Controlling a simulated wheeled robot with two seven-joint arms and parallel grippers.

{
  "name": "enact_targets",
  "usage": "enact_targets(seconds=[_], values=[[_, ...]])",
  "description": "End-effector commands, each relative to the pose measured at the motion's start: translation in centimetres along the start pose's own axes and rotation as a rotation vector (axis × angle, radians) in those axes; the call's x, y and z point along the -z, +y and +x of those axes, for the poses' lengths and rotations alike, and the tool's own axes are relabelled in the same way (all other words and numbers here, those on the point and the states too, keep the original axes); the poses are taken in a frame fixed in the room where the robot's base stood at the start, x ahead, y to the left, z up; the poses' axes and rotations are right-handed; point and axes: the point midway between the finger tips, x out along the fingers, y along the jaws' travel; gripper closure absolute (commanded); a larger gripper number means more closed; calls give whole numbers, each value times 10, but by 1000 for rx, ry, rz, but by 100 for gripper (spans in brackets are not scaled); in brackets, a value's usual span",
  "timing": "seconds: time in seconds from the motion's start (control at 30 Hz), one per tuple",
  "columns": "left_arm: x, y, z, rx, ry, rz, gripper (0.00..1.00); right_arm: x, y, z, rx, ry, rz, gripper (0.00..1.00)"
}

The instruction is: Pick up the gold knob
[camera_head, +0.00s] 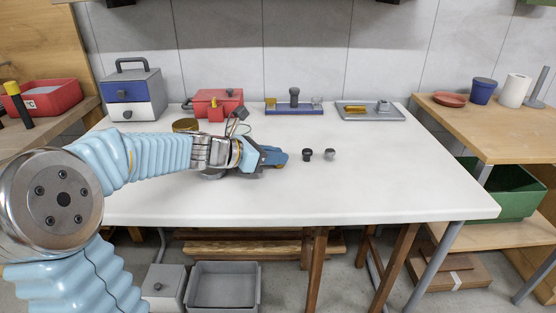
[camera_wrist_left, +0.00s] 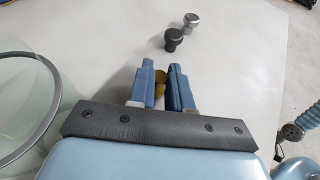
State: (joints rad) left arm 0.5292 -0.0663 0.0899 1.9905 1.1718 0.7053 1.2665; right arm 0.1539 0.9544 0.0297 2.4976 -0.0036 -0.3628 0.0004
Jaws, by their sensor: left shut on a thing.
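The gold knob (camera_wrist_left: 161,80) shows in the left wrist view between the two blue fingers of my left gripper (camera_wrist_left: 162,75). The fingers are closed on it and hide part of it. In the head view my left gripper (camera_head: 276,157) is low over the middle of the white table (camera_head: 400,190), pointing right. I cannot tell whether the knob is clear of the table top. A black knob (camera_head: 307,154) and a silver knob (camera_head: 330,154) stand to the right of the fingertips, apart from them. They also show beyond the fingers in the left wrist view.
A red box (camera_head: 207,101), a blue-based rack (camera_head: 293,107) and a grey tray (camera_head: 371,112) stand along the back. A drawer box (camera_head: 135,90) is at back left. A clear round vessel (camera_wrist_left: 25,100) is close beside my left gripper. The table's front right is clear.

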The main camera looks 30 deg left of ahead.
Motion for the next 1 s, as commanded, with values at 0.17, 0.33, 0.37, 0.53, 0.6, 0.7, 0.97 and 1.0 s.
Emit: enact_targets(seconds=[0.17, 0.33, 0.37, 0.53, 0.6, 0.7, 0.97, 1.0], values=[[0, 0, -1, 1, 7, -2, 100, 0, 0, -1, 0, 0, 0, 0], [-19, 0, -9, 0, 4, 0, 100, 0, -3, -8, 1, -1, -1, 0], [-24, 0, -11, -1, 3, 1, 100, 0, -4, -9, 1, -1, -1, 0], [-65, 1, -27, 0, 1, 4, 100, 0, -10, -22, 2, -2, -3, 0], [-86, 1, -36, -2, 0, 4, 100, 0, -12, -29, 3, -2, -4, 0], [-117, 2, -48, -2, -2, 6, 100, 0, -11, -26, 3, -3, -4, 0], [-201, 2, -82, -1, -1, 6, 100, 0, -11, -25, 3, -3, -4, 0], [-211, 3, -87, -2, -1, 4, 100, 0, -11, -26, 3, -3, -4, 0]])
